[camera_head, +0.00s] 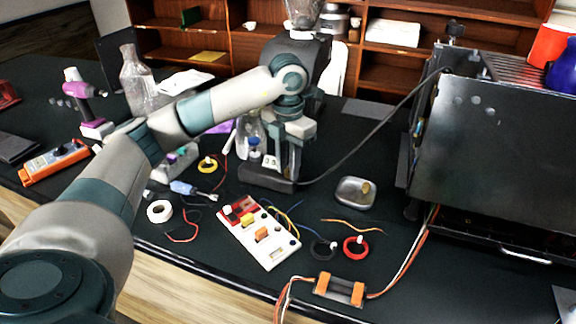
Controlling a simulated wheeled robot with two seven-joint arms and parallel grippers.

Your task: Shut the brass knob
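I cannot clearly make out a brass knob. A small brass-coloured piece (365,188) lies in a shallow metal dish (349,203) at the middle right of the table. The large steel brewer (490,150) stands at the right, its dark side opening partly visible at its left edge. My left gripper (284,160) points down in front of the black grinder (312,62), left of the brewer and beyond the dish. The gripper is apart from the dish and the brewer. Its fingertips blend with the grinder's base, so their opening is unclear. My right gripper is out of view.
A white switch board (270,248) and an orange-ended wire connector (340,290) lie near the front edge. Tape rolls, including a white one (159,211), and loose wires lie around. A glass bottle (137,80) stands back left. A black cable (375,125) runs from grinder to brewer.

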